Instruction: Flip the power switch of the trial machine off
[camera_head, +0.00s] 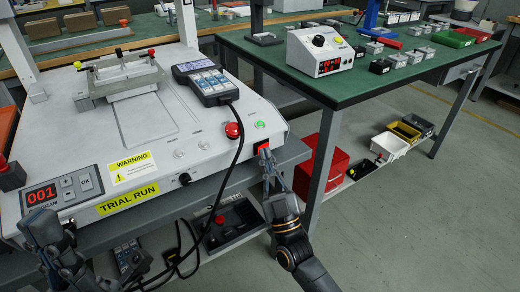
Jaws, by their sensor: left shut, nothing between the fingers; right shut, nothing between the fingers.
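The trial machine (150,150) is a large light-grey box with a yellow "TRIAL RUN" label on its front and a red "001" display at left. A small red-lit part (263,146), which looks like the power switch, sits on its front face near the right corner. A small green light (260,124) glows on the top just above it. My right gripper (266,157) is shut and empty, with its fingertips right at the red part and partly covering it. I cannot tell whether they touch. My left gripper (42,228) is shut and empty in front of the machine's left end.
A handheld keypad (206,82) lies on the machine, and its black cable hangs over the front edge left of my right gripper. A red knob (233,130) stands near the switch. A green-topped table (350,90) is at right. Floor is clear at lower right.

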